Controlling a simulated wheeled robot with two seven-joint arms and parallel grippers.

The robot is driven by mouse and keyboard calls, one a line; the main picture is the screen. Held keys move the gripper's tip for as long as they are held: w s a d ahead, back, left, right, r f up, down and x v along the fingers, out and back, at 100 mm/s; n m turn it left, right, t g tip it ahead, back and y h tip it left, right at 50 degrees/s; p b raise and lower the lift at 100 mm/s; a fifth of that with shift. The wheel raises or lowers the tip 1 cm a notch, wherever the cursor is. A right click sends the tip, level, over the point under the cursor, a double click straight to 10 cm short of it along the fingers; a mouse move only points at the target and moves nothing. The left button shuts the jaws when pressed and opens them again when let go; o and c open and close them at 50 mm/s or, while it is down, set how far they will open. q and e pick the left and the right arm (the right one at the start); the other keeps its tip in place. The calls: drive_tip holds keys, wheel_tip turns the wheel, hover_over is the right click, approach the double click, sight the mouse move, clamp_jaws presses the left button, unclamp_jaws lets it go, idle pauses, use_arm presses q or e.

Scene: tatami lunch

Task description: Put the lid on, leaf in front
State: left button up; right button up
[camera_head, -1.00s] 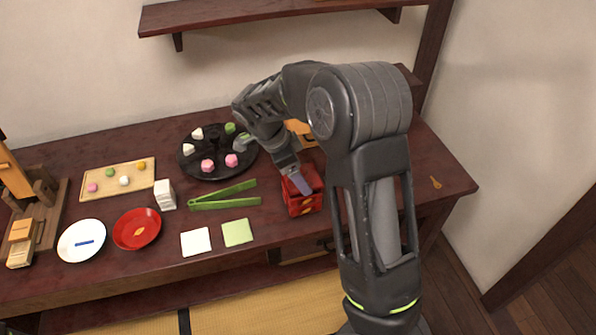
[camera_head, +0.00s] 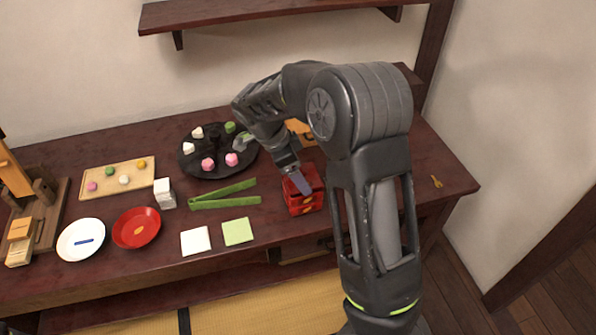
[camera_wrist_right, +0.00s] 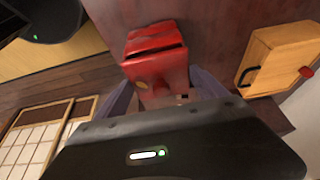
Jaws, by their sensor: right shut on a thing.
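A red box (camera_head: 306,207) stands near the table's front edge, right of the green tongs, with a gold mark on its front. My right gripper (camera_head: 302,186) reaches down over it from above, shut on a red piece that appears to be the lid. In the right wrist view the held red lid (camera_wrist_right: 170,76) sits between the two fingers (camera_wrist_right: 163,90), with a gold leaf mark towards its left side. A dark gap separates it from another red part (camera_wrist_right: 150,36). Whether the lid is seated is unclear. My left gripper is not in view.
Green tongs (camera_head: 224,202), a pale green square (camera_head: 237,231) and a white square (camera_head: 195,241) lie left of the box. A black round tray (camera_head: 185,168) with sweets is behind. A wooden box (camera_wrist_right: 280,55) stands close by.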

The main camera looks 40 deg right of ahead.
drive_tip(key=shift+f+b, duration=0.4)
drive_tip(key=shift+f, duration=0.15)
drive_tip(key=o, duration=1.3)
drive_tip(key=shift+r, duration=0.1)
drive_tip(key=v, duration=0.7)
drive_tip(key=shift+w+a+r, duration=0.1)
drive_tip(key=shift+a+r, duration=0.05)
drive_tip(key=shift+r, duration=0.15)
